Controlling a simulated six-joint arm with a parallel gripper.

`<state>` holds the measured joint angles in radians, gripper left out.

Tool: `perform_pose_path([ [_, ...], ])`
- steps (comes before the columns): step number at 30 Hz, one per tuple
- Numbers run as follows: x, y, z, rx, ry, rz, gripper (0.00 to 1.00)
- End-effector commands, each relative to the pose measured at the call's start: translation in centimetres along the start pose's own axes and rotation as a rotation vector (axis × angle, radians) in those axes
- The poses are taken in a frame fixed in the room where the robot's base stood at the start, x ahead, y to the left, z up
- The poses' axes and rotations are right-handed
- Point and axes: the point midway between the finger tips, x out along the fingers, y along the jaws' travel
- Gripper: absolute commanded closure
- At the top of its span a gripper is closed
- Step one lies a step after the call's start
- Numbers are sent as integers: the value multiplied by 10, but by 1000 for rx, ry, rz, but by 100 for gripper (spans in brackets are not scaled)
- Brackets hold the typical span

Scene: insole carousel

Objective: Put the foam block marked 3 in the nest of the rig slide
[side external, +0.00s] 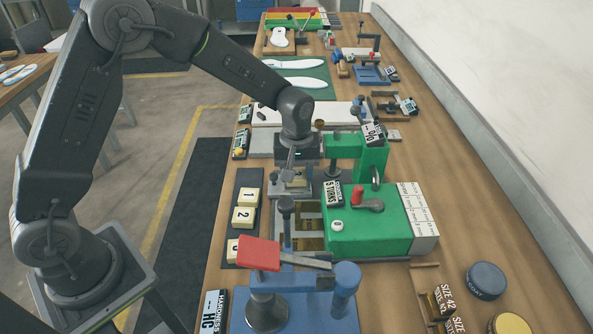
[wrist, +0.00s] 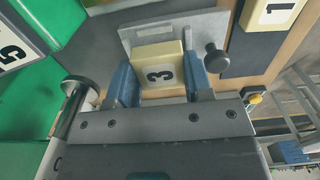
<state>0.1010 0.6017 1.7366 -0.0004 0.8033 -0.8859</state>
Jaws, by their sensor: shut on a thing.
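The foam block marked 3 (wrist: 160,68) is cream with a black numeral. My gripper (wrist: 161,84) is shut on it, with one blue finger on each side. In the side view my gripper (side external: 291,172) points down over the grey rig slide (side external: 277,187), beside the green rig body (side external: 365,228). In the wrist view the slide's grey plate (wrist: 138,36) lies directly behind the block, with a slot and a dark knob (wrist: 215,60) to its right. The block and gripper hide the nest, so I cannot tell whether the block touches it.
Blocks marked 1 (side external: 249,197) and 2 (side external: 243,217) and a third, partly hidden block (side external: 236,248) lie on a dark tray (side external: 254,177) left of the slide. A blue fixture with a red handle (side external: 259,253) stands in front. A green bracket (side external: 343,146) stands close behind the slide.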

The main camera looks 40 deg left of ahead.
Motion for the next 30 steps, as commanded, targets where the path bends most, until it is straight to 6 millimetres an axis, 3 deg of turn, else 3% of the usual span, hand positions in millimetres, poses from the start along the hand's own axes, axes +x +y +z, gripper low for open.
perform_pose_path([
  [20, 10, 0, 0, 0, 0, 0, 75],
  [21, 9, 0, 0, 0, 0, 0, 50],
  [30, 9, 0, 0, 0, 0, -1, 24],
])
